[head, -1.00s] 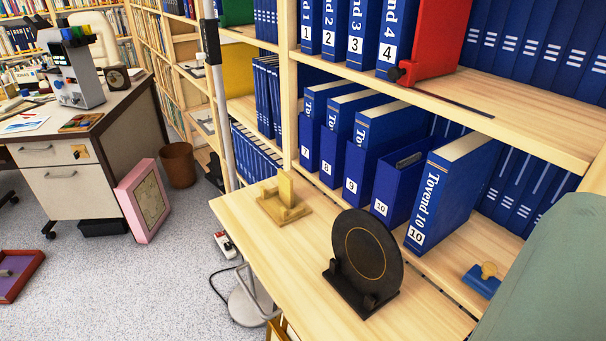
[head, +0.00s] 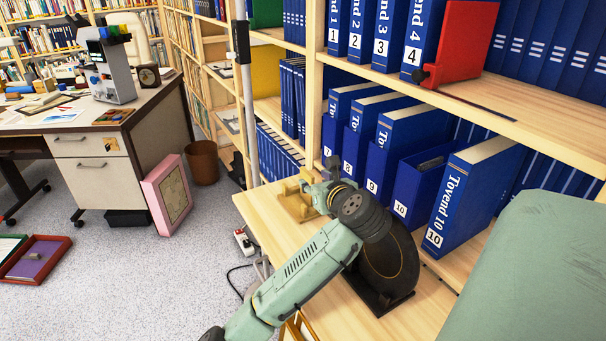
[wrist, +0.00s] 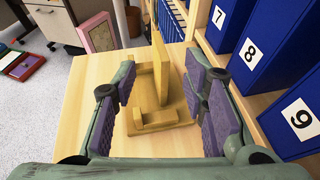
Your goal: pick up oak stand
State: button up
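The oak stand (head: 294,206) is a pale wooden base with an upright back piece. It rests on the wooden shelf top, near its far left end in the head view. In the wrist view the oak stand (wrist: 156,117) shows between the two purple-padded fingers. My gripper (wrist: 161,80) is open, with a finger on either side of the stand and gaps visible; I cannot tell how far it is above it. In the head view my gripper (head: 322,188) is at the stand and partly covers its right side.
A dark round plate (head: 385,262) on a black stand is close behind my wrist, partly hidden by my arm. Blue binders (head: 455,200) line the back of the shelf top (head: 425,315). A pink framed print (head: 168,195) leans against the desk at left.

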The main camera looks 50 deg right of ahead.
aim_at(309, 178)
jog(key=p+x, duration=0.1)
jog(key=x, duration=0.6)
jog(key=shift+c, duration=0.2)
grip_shut()
dwell(0.8)
